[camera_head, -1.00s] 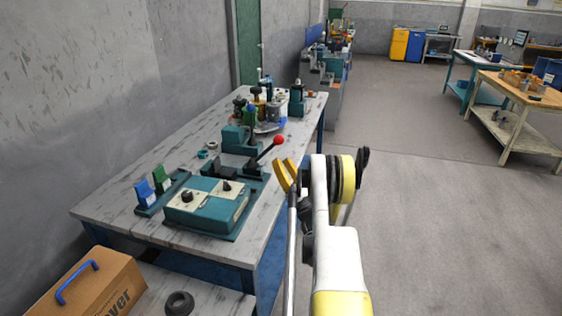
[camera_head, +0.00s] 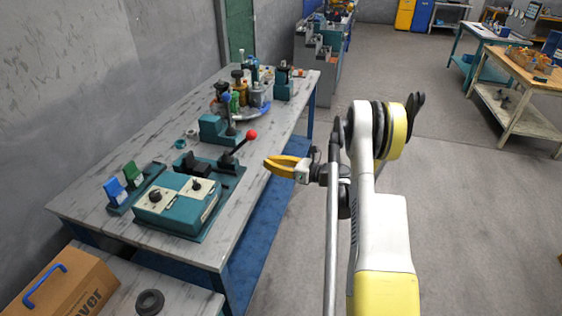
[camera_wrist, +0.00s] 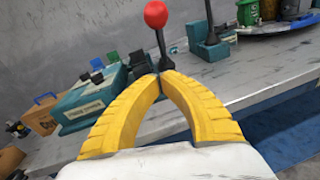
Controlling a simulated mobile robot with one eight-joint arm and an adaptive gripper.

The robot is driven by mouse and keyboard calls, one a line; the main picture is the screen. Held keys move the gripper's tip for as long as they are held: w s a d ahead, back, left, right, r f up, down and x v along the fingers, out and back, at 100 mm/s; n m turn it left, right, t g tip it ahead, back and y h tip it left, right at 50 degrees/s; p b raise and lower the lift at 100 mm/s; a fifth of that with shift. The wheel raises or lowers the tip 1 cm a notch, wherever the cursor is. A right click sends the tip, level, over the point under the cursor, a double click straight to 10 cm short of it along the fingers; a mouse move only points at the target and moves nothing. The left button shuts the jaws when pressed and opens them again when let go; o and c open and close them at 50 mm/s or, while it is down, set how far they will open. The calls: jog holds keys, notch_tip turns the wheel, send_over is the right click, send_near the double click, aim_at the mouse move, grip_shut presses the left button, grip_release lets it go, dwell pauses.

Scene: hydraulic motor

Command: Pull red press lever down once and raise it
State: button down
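The red press lever has a red ball knob (camera_head: 251,135) on a dark rod. It slants up from the teal press unit (camera_head: 210,168) on the bench. In the wrist view the red knob (camera_wrist: 155,14) stands up beyond my fingertips, with the rod running down behind them. My gripper (camera_head: 267,162) has yellow fingers pointing left, just right of and lower in the picture than the knob. In the wrist view my gripper's fingertips (camera_wrist: 163,76) meet in an arch with nothing visible held between them. The gripper looks apart from the lever.
The teal control box (camera_head: 178,207) with two black knobs sits on the grey bench (camera_head: 85,200) in front of the lever. Blue and green parts stand left of it. Several bottles and a round tray (camera_head: 258,112) stand behind. Floor to the right is free.

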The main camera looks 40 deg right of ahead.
jog(key=b+x, duration=0.1)
jog(key=x, duration=0.4)
jog(key=shift+w+a+f+b, duration=0.1)
jog(key=shift+w+a+b, duration=0.15)
jog(key=shift+w+b, duration=0.05)
jog(key=w+r, duration=0.1)
jog(key=w+r+b, duration=0.1)
jog(key=r, duration=0.1)
jog(key=shift+w+a, duration=0.3)
jog(key=shift+a, duration=0.1)
jog(key=shift+w+a+r+p, duration=0.2)
jog(key=shift+r+p, duration=0.15)
jog(key=shift+p, duration=0.3)
